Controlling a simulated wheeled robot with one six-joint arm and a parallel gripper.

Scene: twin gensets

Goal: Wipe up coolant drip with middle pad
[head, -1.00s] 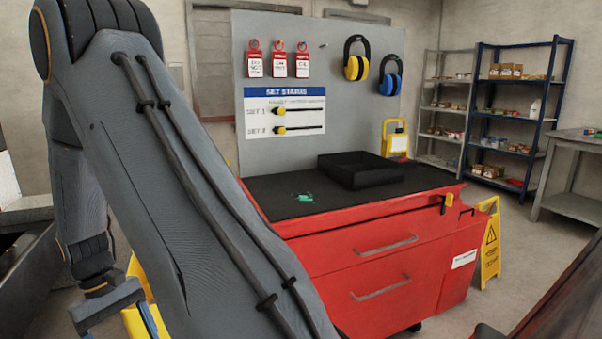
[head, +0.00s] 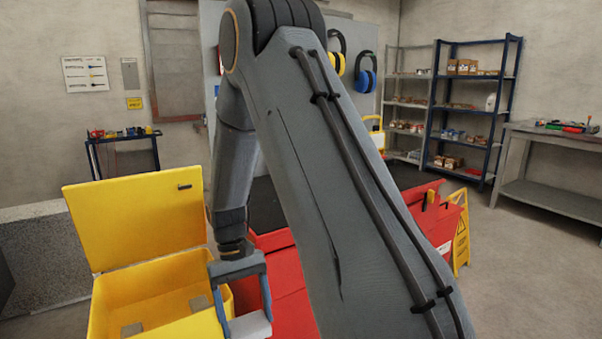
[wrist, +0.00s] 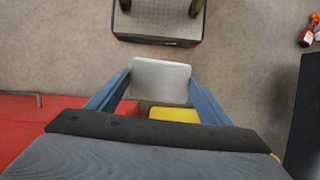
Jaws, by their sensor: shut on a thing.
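My gripper (head: 242,300) is shut on a pale grey-white pad (head: 251,325) in the head view. The pad also shows between the two blue-grey fingers in the wrist view (wrist: 161,80). The gripper is beside the right side of an open yellow bin (head: 95,318), in front of the red cabinet (head: 290,300). The coolant drip is not visible now; my arm covers much of the cabinet's black top (head: 264,205).
The bin's yellow lid (head: 135,222) stands raised behind it. A yellow floor sign (head: 461,240) stands right of the cabinet. Shelves (head: 470,110) and a grey bench (head: 550,195) are at the right. A red bottle (wrist: 308,32) lies in the wrist view's corner.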

